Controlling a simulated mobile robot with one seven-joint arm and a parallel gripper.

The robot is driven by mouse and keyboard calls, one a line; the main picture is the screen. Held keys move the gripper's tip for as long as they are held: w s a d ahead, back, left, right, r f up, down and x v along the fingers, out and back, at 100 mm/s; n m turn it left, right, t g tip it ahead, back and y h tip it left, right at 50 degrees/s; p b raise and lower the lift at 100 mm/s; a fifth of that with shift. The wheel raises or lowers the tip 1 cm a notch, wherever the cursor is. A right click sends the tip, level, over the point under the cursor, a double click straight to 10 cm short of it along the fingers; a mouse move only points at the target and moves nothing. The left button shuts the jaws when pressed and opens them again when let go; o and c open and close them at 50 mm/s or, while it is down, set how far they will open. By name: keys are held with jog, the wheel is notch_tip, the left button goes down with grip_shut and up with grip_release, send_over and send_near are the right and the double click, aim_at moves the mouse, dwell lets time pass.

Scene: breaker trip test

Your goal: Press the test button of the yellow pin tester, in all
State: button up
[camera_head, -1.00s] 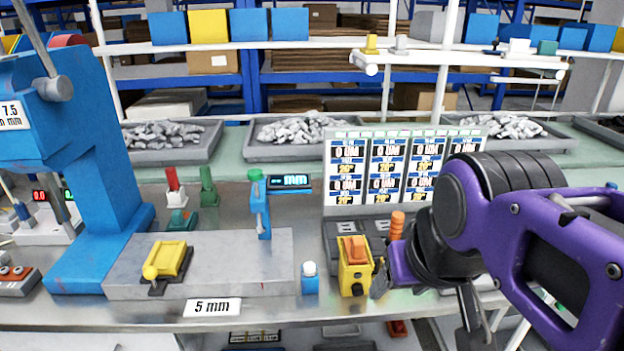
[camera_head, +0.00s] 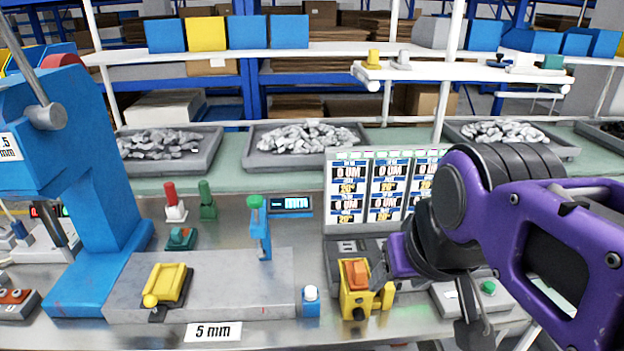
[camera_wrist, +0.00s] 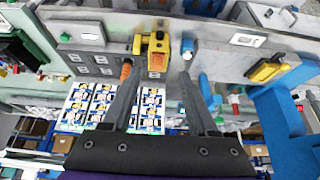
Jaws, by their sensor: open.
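A yellow device (camera_head: 355,289) with an orange block on its top stands at the front of the bench; I take it for the yellow pin tester. I cannot tell which part is its test button. It also shows in the wrist view (camera_wrist: 156,46), between and beyond my fingertips. My gripper (camera_wrist: 157,60) is open with nothing between its fingers. In the head view my gripper (camera_head: 380,273) is just right of the device's top, partly hidden by my wrist. I cannot tell whether it touches the device.
A small blue box with a white top (camera_head: 311,301) stands left of the yellow device. A grey slab (camera_head: 230,285) carries another yellow piece (camera_head: 167,285). A blue press (camera_head: 85,200) stands at left. A display panel (camera_head: 375,188) stands behind. A green-buttoned box (camera_head: 480,292) lies at right.

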grip_shut()
dwell(1.7)
